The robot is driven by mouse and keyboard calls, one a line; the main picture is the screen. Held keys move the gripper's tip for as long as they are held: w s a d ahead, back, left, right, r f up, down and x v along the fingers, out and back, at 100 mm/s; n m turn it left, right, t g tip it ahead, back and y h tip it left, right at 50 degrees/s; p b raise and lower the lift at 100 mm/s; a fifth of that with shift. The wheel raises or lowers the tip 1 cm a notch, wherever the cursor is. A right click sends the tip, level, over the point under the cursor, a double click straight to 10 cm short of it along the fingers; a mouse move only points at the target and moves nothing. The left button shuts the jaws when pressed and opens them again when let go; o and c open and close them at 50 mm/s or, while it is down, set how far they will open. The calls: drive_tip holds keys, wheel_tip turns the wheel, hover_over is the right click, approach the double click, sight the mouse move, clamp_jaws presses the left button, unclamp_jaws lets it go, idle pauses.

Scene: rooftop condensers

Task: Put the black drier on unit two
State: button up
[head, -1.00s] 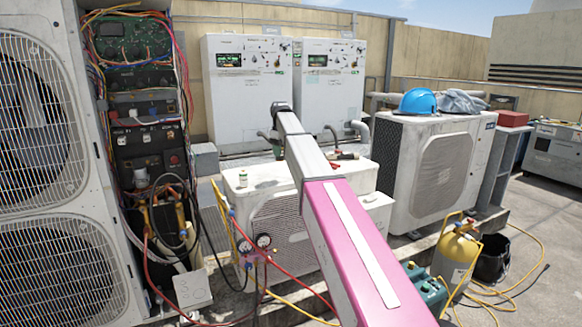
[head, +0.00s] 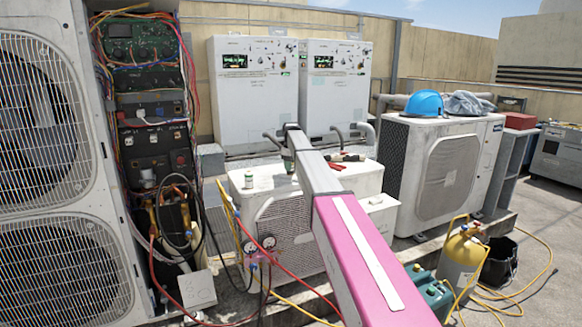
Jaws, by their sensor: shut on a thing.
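My pink and grey arm reaches forward over the low middle condenser (head: 285,215), with its far end above the condenser's back part. My gripper (head: 289,152) is mostly hidden by the arm's end. It is shut on a dark cylinder, apparently the black drier (head: 287,161), of which a small part shows beside the arm. I cannot tell whether the drier touches the top. Another condenser (head: 440,165) stands to the right, with a blue hard hat (head: 424,104) and grey cloth on it. I can read no unit numbers.
A small white and green bottle (head: 248,180) and red-handled tools (head: 345,158) are on the middle condenser's top. Hoses and gauges (head: 258,244) hang at its front left. A yellow cylinder (head: 462,255) stands at front right. Two white cabinets (head: 253,95) rise behind.

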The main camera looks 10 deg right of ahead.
drive_tip(key=shift+f, duration=0.15)
drive_tip(key=o, duration=1.1)
wheel_tip(320, 180, up, 12)
drive_tip(key=shift+r, duration=0.2)
